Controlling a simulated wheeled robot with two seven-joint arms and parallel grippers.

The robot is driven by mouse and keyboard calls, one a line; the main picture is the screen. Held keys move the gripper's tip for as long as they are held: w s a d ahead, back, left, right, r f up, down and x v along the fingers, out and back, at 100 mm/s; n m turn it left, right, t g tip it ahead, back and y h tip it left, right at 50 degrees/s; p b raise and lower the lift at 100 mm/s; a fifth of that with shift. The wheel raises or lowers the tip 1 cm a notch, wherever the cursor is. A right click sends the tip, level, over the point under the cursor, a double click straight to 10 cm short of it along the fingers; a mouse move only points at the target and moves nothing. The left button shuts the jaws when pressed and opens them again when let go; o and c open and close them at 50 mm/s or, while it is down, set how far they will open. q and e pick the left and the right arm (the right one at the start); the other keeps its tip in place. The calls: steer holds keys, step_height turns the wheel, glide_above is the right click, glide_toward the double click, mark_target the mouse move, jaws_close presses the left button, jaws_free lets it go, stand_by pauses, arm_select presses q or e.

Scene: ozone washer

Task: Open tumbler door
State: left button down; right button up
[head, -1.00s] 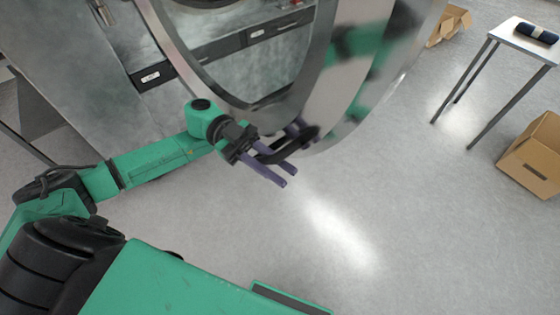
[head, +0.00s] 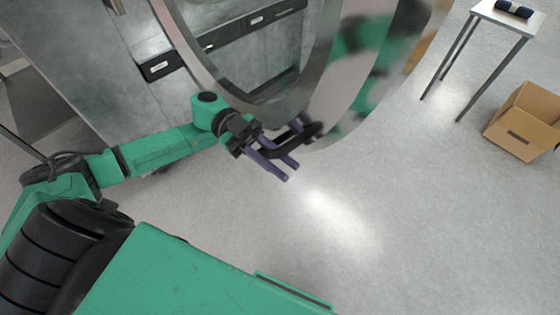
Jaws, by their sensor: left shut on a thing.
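The tumbler door (head: 352,85) is a large round shiny metal ring with a window. It stands swung out from the washer (head: 75,60), a grey metal cabinet, and fills the top middle of the head view. A black handle (head: 308,136) sits at the door's lower edge. My left gripper (head: 285,160) has purple fingers and is shut on the black handle, reaching in from the left. Part of the handle is hidden between the fingers. The door's top is cut off by the picture edge. My right gripper does not show.
A small table (head: 497,17) with a dark rolled item (head: 514,9) stands at the top right. An open cardboard box (head: 520,128) lies on the floor at right. The grey floor (head: 400,220) between the door and the box is clear.

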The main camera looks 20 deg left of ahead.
arm_select(q)
steer(key=shift+w+r, duration=0.1)
steer(key=shift+r, duration=0.1)
steer(key=c, duration=1.1)
jaws_free()
steer(key=o, duration=0.3)
steer(key=shift+o, duration=0.2)
steer(key=shift+a+f, duration=0.1)
steer(key=shift+a, duration=0.05)
steer(key=b+v, duration=0.6)
steer(key=v, duration=0.8)
steer(key=shift+a, duration=0.3)
